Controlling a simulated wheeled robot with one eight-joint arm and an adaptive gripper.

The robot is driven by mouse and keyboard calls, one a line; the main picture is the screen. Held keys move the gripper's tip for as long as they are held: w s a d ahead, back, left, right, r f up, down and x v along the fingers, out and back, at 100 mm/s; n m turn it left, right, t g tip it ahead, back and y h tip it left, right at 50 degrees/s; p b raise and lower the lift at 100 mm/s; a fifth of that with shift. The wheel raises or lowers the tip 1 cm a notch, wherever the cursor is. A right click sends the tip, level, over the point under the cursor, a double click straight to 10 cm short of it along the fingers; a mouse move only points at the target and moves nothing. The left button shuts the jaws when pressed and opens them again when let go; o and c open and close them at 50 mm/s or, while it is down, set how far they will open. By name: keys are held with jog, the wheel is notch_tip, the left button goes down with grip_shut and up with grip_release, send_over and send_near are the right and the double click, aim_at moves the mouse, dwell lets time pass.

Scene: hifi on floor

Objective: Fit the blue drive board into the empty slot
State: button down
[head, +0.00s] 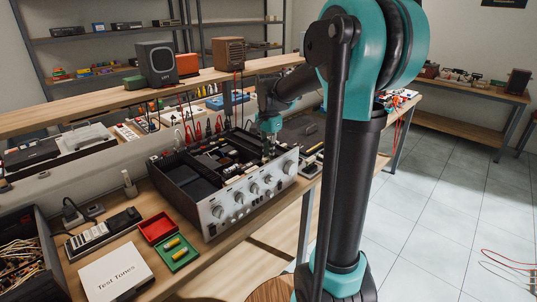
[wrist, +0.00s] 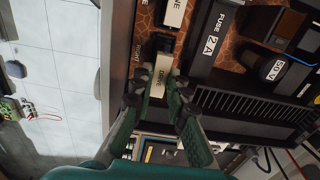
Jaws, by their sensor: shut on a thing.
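My gripper (wrist: 157,87) is shut on a narrow board with a cream top edge marked "DRIVE" (wrist: 161,72). I take it to be the drive board, though no blue face shows. In the head view my gripper (head: 270,126) is low over the right part of an open amplifier chassis (head: 236,206) with a silver knobbed front. In the wrist view the board is at a brown inner panel, beside a "RIGHT" marking. A dark shape (wrist: 163,44) lies just above it. The board's lower part and the slot are hidden, so I cannot tell whether it is seated.
In the wrist view, a cream-edged part (wrist: 176,12), a black "FUSE 2A" block (wrist: 212,38) and a dark "50V" capacitor (wrist: 283,69) stand close by. In the head view, a red tray (head: 158,227), green tray (head: 181,255) and "Test Tones" box (head: 117,275) lie in front.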

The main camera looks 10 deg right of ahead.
jog(key=shift+f, duration=0.6)
dwell(0.7)
jog(key=c, duration=1.4)
grip_release()
jog(key=shift+r, duration=0.1)
notch_tip(320, 180, up, 12)
jog(key=shift+f, duration=0.1)
